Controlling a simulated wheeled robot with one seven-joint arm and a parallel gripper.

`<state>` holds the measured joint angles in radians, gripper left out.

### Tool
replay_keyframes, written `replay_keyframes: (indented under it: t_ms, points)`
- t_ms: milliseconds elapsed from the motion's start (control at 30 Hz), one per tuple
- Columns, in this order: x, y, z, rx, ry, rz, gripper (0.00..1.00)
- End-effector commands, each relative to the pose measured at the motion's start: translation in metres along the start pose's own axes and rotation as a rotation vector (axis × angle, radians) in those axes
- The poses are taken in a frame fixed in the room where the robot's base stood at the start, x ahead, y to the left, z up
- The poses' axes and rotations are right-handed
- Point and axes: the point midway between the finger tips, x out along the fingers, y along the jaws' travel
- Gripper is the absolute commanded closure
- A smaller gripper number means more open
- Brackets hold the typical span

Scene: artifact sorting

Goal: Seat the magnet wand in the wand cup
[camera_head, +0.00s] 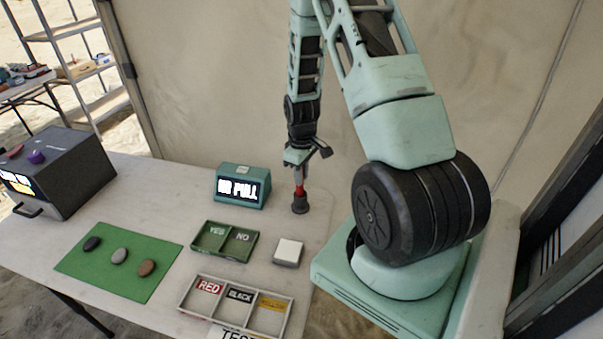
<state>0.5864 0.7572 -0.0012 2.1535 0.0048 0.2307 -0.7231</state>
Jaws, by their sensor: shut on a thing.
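My gripper (298,162) is over the back right of the table, pointing down. It is shut on the magnet wand (299,188), whose red part shows below the fingers. The wand looks upright. Its lower end meets the small dark grey wand cup (300,205), which stands on the table right of the teal display. I cannot tell how deep the wand is in the cup, or whether it touches the bottom. The wand's top is hidden by the gripper.
The teal display (241,189) reads "NO PULL". In front are a green YES/NO tray (205,249), a white block (288,252) and a RED/BLACK tray (234,325). Three stones lie on a green mat (95,272). A dark box (75,168) stands left.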

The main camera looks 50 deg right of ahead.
Motion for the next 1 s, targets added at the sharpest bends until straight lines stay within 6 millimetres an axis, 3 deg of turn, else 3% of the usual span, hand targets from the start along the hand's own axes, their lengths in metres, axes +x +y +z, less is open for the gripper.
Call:
replay_keyframes:
  t_ms: [167,200,267,667,1000]
  points:
    - [0.004,0.000,0.000,0.000,0.000,0.000,0.98]
    - [0.003,0.000,0.000,0.000,0.000,0.000,0.72]
    - [0.003,0.000,0.000,0.000,0.000,0.000,0.58]
    - [-0.005,0.001,-0.001,0.000,0.002,0.002,0.58]
    - [-0.064,0.002,-0.001,0.001,0.006,0.005,0.58]
